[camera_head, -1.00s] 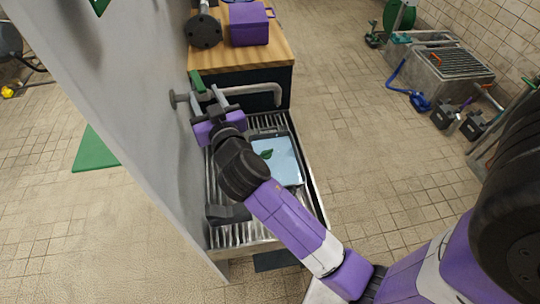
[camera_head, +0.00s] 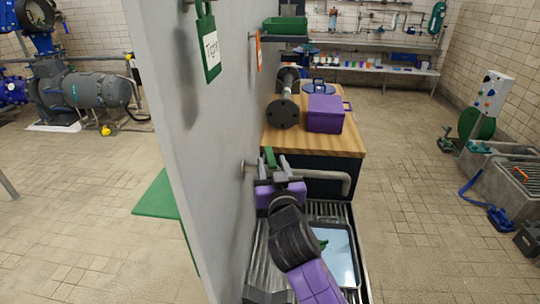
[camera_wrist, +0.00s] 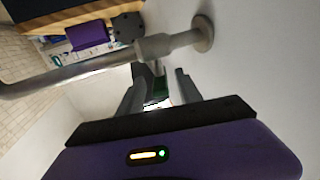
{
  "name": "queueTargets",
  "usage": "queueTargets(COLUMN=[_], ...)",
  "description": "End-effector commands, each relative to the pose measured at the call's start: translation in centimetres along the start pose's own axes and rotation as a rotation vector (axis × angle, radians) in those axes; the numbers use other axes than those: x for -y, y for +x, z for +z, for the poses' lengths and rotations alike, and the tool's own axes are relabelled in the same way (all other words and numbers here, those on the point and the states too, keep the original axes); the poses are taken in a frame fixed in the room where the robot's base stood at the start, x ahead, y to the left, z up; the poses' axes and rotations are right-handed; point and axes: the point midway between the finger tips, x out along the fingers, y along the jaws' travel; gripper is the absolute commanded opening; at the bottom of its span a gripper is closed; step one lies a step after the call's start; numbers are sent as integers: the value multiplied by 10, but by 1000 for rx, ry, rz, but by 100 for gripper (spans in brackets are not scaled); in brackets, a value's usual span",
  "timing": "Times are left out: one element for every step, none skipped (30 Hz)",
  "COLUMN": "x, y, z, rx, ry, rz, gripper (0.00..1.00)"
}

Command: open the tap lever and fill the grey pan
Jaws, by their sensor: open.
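The tap sticks out of the grey wall, with a grey spout (camera_head: 325,174) that bends down at its end. Its green lever (camera_head: 270,157) stands up near the wall. My gripper (camera_head: 281,167) is at the tap, fingers spread beside the lever. In the wrist view the lever (camera_wrist: 159,90) shows between the two open fingers (camera_wrist: 158,84); I cannot tell whether they touch it. The grey pan (camera_head: 356,262) lies in the slatted sink below the spout, partly hidden by my arm. Its inside is pale blue with a green leaf-shaped patch; I cannot tell whether that is water.
A wooden counter (camera_head: 345,139) behind the sink holds a purple box (camera_head: 325,114) and a dark dumbbell-like part (camera_head: 283,112). The grey wall (camera_head: 200,150) stands close on the left.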

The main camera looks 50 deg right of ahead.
Motion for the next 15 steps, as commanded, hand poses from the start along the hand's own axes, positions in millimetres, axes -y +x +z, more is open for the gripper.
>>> queueTargets(x=[0, 0, 0, 0, 0, 0, 0, 0, 0, 0, 0, 0, 0, 0, 0], y=[9, 14, 20, 25, 29, 34, 37, 40, 44, 46, 48, 50, 50, 51, 52], z=[-3, -2, -3, -3, -2, -2, -2, -2, -1, -1, -1, -1, -1, 0, 0], rx=[0, 1, 0, 0, 1, 1, 0, 0, 1, 1, 1, 0, 0, 0, 0], ry=[2, 2, 2, 1, 1, 1, 1, 1, 1, 1, 1, 1, 1, 0, 0], rz=[1, 1, 1, 1, 1, 1, 0, 0, 0, 0, 0, -1, -1, -1, -2], gripper=[42, 42, 42, 42, 42, 42, 42, 42, 42, 42, 42, 42, 42, 42, 42])
